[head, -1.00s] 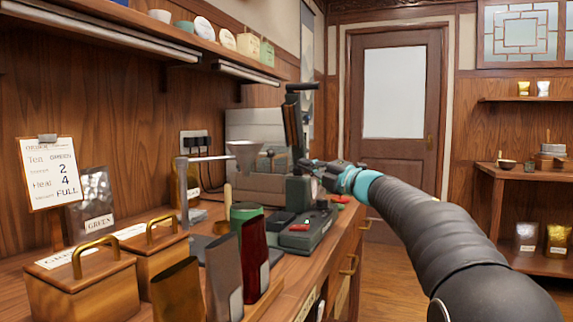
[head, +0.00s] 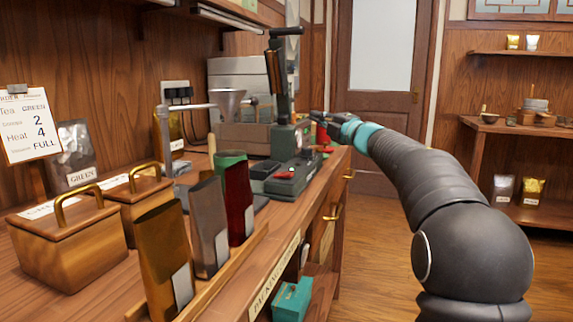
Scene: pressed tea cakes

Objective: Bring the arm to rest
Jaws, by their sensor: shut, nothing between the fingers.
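My gripper (head: 318,120) is in the head view at the end of my dark arm with its teal wrist band. It is small and dark in the picture, shut and empty. It is at the right end of the wooden counter (head: 318,178), in front of the door. It appears just right of the dark upright press (head: 284,92); I cannot tell the exact gap. My arm reaches in from the lower right over the floor.
Wooden tea boxes (head: 84,238) and gold, grey and red pouches (head: 207,225) stand along the counter. An order card (head: 30,126) leans behind them. A teal box (head: 292,299) sits on a lower shelf. The wooden floor (head: 373,250) right of the counter is clear.

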